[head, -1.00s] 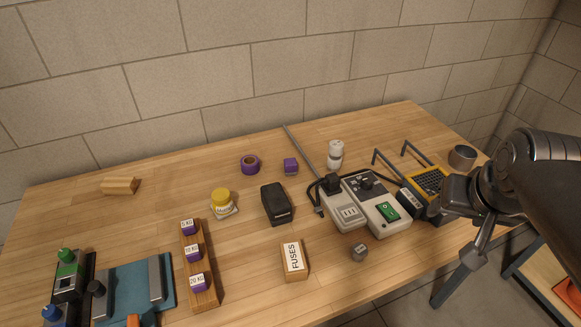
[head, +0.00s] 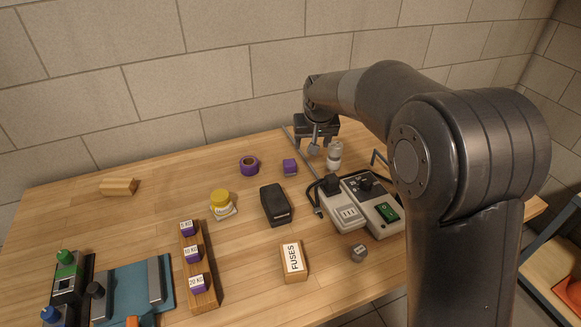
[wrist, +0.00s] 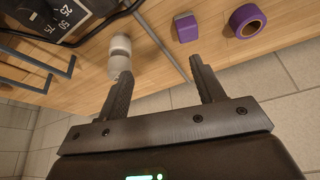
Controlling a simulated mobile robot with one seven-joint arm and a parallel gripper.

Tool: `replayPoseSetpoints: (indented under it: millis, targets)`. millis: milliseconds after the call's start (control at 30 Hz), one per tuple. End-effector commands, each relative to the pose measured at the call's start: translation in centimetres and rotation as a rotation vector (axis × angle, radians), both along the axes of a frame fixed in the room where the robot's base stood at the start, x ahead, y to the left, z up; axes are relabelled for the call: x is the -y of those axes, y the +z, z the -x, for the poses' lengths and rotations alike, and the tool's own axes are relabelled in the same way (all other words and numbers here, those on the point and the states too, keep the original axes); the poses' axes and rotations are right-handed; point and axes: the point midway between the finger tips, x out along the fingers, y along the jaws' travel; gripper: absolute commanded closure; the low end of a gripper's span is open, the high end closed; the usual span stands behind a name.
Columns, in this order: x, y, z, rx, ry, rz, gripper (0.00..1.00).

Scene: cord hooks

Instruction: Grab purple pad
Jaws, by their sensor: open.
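The purple pad (head: 290,167), a small purple block, sits on the wooden table in the head view, just right of a purple tape roll (head: 249,165). In the wrist view the pad (wrist: 186,27) shows near the top, beyond the right fingertip, with the tape roll (wrist: 247,20) to its right. My gripper (head: 322,146) is raised at the table's back, to the right of the pad and apart from it. In the wrist view my gripper (wrist: 161,67) has its fingers wide apart with nothing between them.
A white bottle (head: 334,156) stands close by my gripper; a thin grey rod (head: 301,151) runs between it and the pad. A black box (head: 276,204) and power units with cords (head: 342,208) stand in front. The wall is close behind.

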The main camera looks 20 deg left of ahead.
Motion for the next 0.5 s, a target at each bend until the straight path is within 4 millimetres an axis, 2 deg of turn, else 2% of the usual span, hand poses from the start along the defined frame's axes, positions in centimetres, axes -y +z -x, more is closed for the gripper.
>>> replayPoseSetpoints:
  millis: [33,100,200,367,500]
  targets:
    - [-1.9,-1.3,-0.2,-0.003,0.020,0.004,0.38]
    - [-3.7,-2.5,-0.4,-0.004,0.037,0.007,0.38]
    - [-5.4,-3.7,-0.5,-0.005,0.053,0.009,0.38]
    - [-6.4,-4.8,-0.7,-0.005,0.061,0.010,0.38]
    - [-6.7,-6.4,-1.2,-0.006,0.060,0.011,0.38]
